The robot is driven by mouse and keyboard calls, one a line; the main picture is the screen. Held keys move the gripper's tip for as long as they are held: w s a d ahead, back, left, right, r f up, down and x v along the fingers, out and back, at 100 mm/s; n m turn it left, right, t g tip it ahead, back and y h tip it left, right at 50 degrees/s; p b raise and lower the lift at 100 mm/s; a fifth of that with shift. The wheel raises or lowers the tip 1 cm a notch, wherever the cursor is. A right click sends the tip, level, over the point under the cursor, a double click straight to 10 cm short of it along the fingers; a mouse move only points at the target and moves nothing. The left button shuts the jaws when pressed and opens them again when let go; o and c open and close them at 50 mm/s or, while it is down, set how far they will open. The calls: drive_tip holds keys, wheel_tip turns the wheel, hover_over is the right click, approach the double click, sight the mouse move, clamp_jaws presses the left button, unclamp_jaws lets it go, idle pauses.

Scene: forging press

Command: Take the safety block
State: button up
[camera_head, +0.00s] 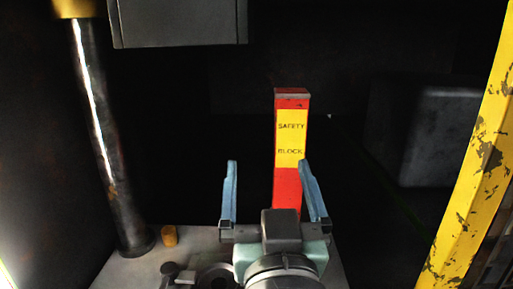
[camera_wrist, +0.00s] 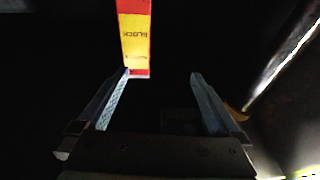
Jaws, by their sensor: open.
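The safety block (camera_head: 291,125) is a tall red post with a yellow label reading "SAFETY BLOCK". It stands upright in the head view, right of centre, and its lower end is hidden behind my gripper. My gripper (camera_head: 268,165) is open and empty, with blue fingers in front of the block. The block is not centred between the fingers: it appears close to the right finger, which overlaps its right edge. In the wrist view the block (camera_wrist: 135,40) shows upside down, beyond the tip of the left finger of my gripper (camera_wrist: 160,73). I cannot tell whether finger and block touch.
A dark grey block (camera_head: 178,24) hangs above. A chipped yellow post (camera_head: 478,150) leans along the right. The background is very dark.

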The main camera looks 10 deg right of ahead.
sight(289, 169)
drive_tip(key=d+f+g+p, duration=0.2)
drive_tip(key=d+f+g, duration=0.1)
drive_tip(key=d+f, duration=0.15)
drive_tip(key=shift+m+h, duration=0.3)
drive_tip(key=shift+h, duration=0.1)
drive_tip(key=x, duration=0.2)
drive_tip(key=p+x, duration=0.1)
drive_tip(key=x, duration=0.1)
drive_tip(key=p+x, duration=0.1)
drive_tip(key=x, duration=0.2)
drive_tip(key=shift+a+f, duration=0.3)
drive_tip(key=shift+a, duration=0.1)
drive_tip(key=p+x, duration=0.2)
drive_tip(key=x, duration=0.1)
drive_tip(key=p+x, duration=0.1)
drive_tip(key=shift+w+r, duration=0.25)
drive_tip(key=shift+r, duration=0.05)
drive_tip(key=shift+w+d+f, duration=0.15)
drive_tip(key=shift+w+d, duration=0.05)
drive_tip(key=shift+w, duration=0.2)
clamp_jaws()
drive_tip(key=shift+r, duration=0.25)
